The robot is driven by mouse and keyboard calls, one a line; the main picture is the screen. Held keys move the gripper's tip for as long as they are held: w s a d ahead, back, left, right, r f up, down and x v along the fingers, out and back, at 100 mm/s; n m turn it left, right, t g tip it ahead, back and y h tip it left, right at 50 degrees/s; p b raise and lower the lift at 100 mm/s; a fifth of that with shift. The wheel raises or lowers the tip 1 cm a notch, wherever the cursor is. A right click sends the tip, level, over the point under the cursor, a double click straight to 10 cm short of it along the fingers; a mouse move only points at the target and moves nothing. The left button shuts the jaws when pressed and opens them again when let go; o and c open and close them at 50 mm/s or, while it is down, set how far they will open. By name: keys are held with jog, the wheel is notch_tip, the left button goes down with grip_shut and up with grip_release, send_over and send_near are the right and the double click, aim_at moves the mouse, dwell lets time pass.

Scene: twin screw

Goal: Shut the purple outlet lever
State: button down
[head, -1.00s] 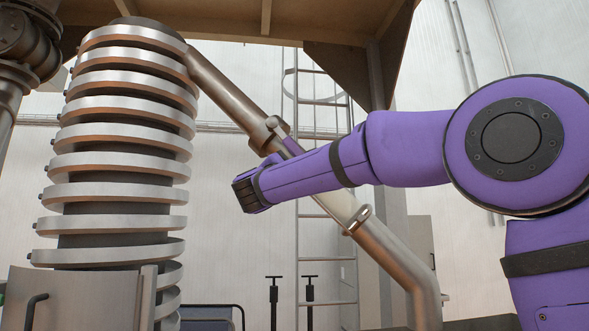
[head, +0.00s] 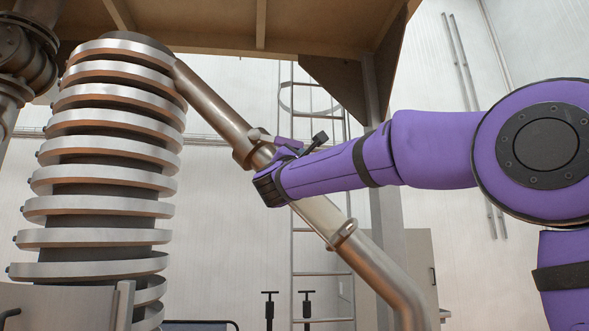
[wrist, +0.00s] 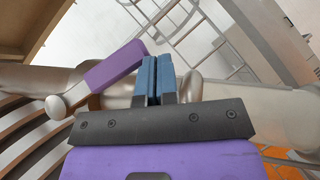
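The purple outlet lever (wrist: 115,67) shows in the wrist view just left of my fingers, slanting up to the right on a metal arm with a rounded end. Its upper end is close beside the fingertips; I cannot tell if they touch. My gripper (wrist: 154,64) has its two blue fingers together with nothing visible between them. In the head view the lever (head: 284,143) shows above my purple forearm, beside the slanted metal outlet pipe (head: 215,108). My fingers are mostly hidden there behind my forearm.
A ribbed metal column (head: 100,180) stands at the left. A ladder (head: 322,255) and pale wall lie behind the pipe. A brown platform (head: 230,20) hangs overhead with a grey post (head: 388,225) at its right.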

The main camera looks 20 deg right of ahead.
notch_tip(320, 180, up, 12)
jog(key=n+t+y, duration=0.1)
jog(key=n+t, duration=0.1)
jog(key=shift+n+y, duration=0.4)
jog(key=shift+r, duration=0.15)
dwell(0.6)
jog(key=v, duration=1)
jog(key=shift+f, duration=0.35)
jog(key=shift+s+a, duration=0.15)
